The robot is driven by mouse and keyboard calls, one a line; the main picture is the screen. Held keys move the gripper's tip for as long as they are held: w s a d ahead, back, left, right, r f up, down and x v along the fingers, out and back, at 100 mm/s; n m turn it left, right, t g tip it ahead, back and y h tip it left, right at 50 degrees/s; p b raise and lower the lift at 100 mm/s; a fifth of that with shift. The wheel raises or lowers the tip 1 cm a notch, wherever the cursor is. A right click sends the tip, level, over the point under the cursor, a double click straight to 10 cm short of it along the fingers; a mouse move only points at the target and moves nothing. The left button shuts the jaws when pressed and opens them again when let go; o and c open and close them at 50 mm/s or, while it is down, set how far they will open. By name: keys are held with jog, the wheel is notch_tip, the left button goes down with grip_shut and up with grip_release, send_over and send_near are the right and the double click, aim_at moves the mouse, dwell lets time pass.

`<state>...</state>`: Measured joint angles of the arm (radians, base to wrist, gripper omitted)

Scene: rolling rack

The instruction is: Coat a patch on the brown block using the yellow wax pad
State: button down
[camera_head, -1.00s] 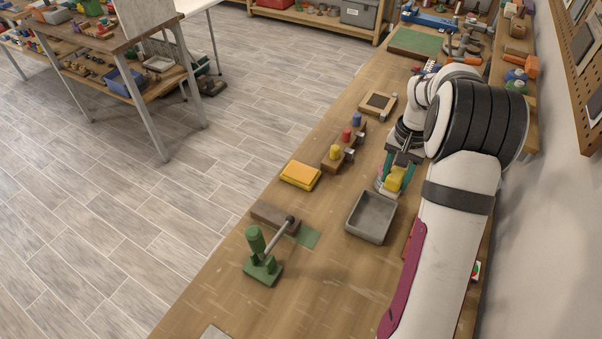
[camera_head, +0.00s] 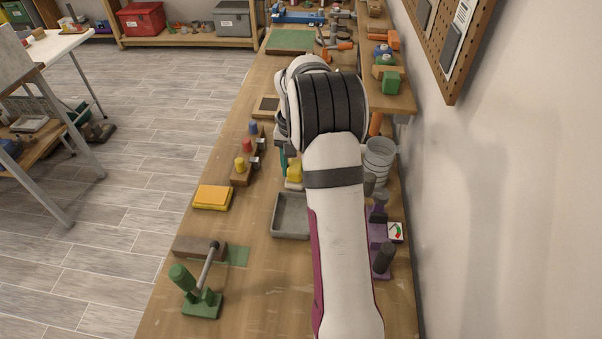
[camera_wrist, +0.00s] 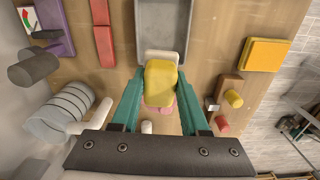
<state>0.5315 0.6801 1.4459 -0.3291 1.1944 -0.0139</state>
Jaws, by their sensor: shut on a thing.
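My gripper (camera_wrist: 160,78) is shut on a yellow block that I take for the wax pad (camera_wrist: 160,84). In the head view, the yellow pad (camera_head: 294,172) shows just left of my arm, which hides most of the gripper. A white piece (camera_wrist: 161,57) and a pink piece (camera_wrist: 160,106) show close to the pad; I cannot tell whether they touch it. The brown block (camera_head: 190,246) lies flat near the bench's left edge, nearer the camera than my gripper and well apart from it. A green clamp (camera_head: 200,300) with a grey-tipped bar stands beside it.
A grey tray (camera_head: 275,232) lies between my gripper and the brown block. A flat yellow-orange block (camera_head: 212,196) and a wooden holder (camera_head: 240,178) with coloured knobs stand left of it. A grey bucket (camera_head: 381,160) and a purple rack (camera_head: 377,232) are on the right. A green patch (camera_head: 238,257) adjoins the block.

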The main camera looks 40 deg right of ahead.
jog(key=w+a+f, duration=0.2)
jog(key=w+a, duration=1.4)
jog(key=a, duration=0.1)
jog(key=shift+w+d+f, duration=0.1)
jog(key=shift+f, duration=1.35)
jog(key=shift+w+f, duration=0.1)
jog(key=shift+f, duration=1.35)
jog(key=shift+f, duration=0.55)
notch_tip(320, 180, up, 7)
